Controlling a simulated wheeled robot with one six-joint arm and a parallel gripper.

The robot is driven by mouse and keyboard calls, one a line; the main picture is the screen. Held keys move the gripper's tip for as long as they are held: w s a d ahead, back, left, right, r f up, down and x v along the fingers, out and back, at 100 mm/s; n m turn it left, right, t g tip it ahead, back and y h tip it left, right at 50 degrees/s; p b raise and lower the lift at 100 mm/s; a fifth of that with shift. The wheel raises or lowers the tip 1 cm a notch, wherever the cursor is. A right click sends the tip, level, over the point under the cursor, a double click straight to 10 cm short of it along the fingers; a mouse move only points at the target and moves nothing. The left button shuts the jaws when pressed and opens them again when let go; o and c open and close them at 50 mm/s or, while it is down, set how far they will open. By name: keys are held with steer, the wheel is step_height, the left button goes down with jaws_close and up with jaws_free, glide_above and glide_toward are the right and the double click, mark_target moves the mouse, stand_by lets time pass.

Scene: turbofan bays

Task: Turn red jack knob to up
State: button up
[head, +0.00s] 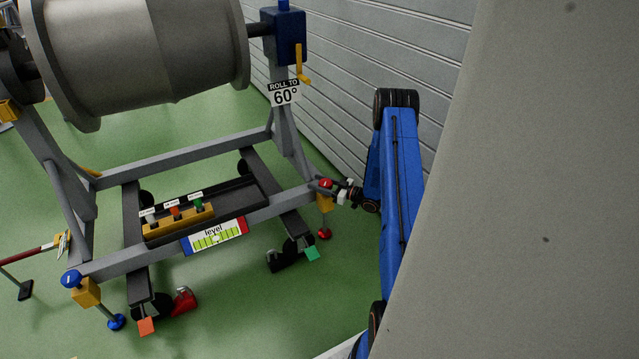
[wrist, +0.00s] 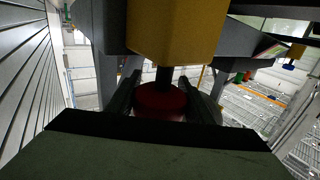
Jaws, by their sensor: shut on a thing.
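The red jack knob (head: 326,183) sits on top of a yellow jack block (head: 325,202) at the right end of the stand's front beam. In the wrist view the red knob (wrist: 160,101) lies between the two dark fingers, with a dark stem joining it to the yellow block (wrist: 175,30). My gripper (head: 337,187) reaches in from the right and is shut on the knob. The fingers hide the knob's sides. A level gauge (head: 214,236) with a yellow-green scale hangs on the front beam; its reading is too small to tell.
A blue knob (head: 71,279) tops the jack at the stand's left front. A grey drum (head: 145,50) hangs above the frame. A "ROLL TO 60°" sign (head: 285,93) is on the right post. A slatted grey wall (head: 350,70) stands close behind my arm.

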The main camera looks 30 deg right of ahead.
steer(key=n+g+y, duration=0.1)
steer(key=g, duration=0.1)
steer(key=n+g+y, duration=0.1)
steer(key=n+y, duration=0.1)
steer(key=s+a+n+g+y, duration=0.1)
steer(key=g+y, duration=0.1)
steer(key=shift+f+n+g, duration=0.1)
steer(key=shift+n+g, duration=0.2)
steer(key=shift+n, duration=0.1)
steer(key=shift+s+a+n+g+y, duration=0.1)
steer(key=shift+s+n+g+y, duration=0.2)
steer(key=shift+n+g, duration=0.55)
steer(key=shift+s+a+n+g+y, duration=0.15)
steer(key=shift+n+g+y, duration=0.3)
steer(key=shift+g, duration=0.7)
steer(key=shift+s+d+n+g+y, duration=0.1)
steer(key=shift+s+n+g+y, duration=0.15)
steer(key=shift+n+g, duration=0.6)
steer(key=shift+g, duration=0.25)
steer(key=o, duration=1)
steer(key=shift+a, duration=0.1)
steer(key=shift+o, duration=0.2)
steer(key=s+d, duration=0.1)
steer(key=d, duration=0.6)
steer(key=shift+d, duration=0.25)
